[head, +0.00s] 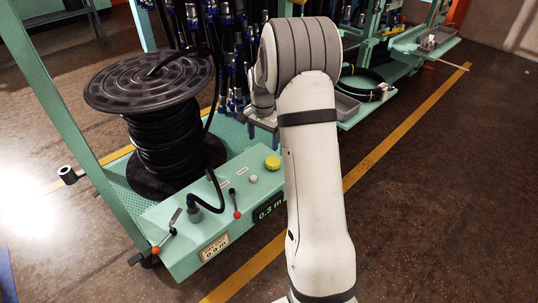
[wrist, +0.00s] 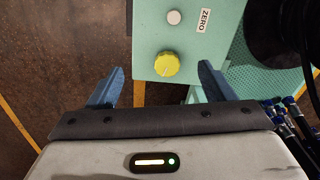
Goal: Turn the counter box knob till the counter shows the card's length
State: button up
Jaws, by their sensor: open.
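The green counter box (head: 190,225) has a yellow knob (head: 272,163) on its top. The knob also shows in the wrist view (wrist: 167,64), with a white button (wrist: 174,17) and a ZERO label (wrist: 203,20) beyond it. The counter display (head: 268,211) reads 0.3 m. The card (head: 215,247) on the box's front seems to read 0.9 m. My gripper (wrist: 162,69) is open and empty; in the wrist view the knob lies between its blue fingertips, apart from both. In the head view my gripper is partly hidden by my arm, above the knob.
A reel of black hose (head: 160,120) stands behind the box, its hose running to a fitting (head: 194,208) on the box. Hanging hoses (head: 225,60) crowd the back. The floor at right is clear.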

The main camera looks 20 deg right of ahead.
aim_at(272, 160)
jog(key=w+d+f+m, duration=0.1)
jog(key=f, duration=0.2)
jog(key=w+d+f+m, duration=0.1)
jog(key=w+d+f, duration=0.1)
jog(key=w+d+f+m, duration=0.1)
jog(key=w+d+f, duration=0.1)
jog(key=f, duration=0.1)
jog(key=shift+w+d+f, duration=0.1)
jog(key=shift+d+f, duration=0.15)
jog(key=shift+f, duration=0.05)
notch_tip(272, 160, down, 8)
jog(key=b, duration=0.2)
jog(key=shift+r+b, duration=0.15)
jog(key=shift+b, duration=0.15)
jog(key=shift+c, duration=0.3)
jog(key=shift+r, duration=0.1)
jog(key=c, duration=0.9)
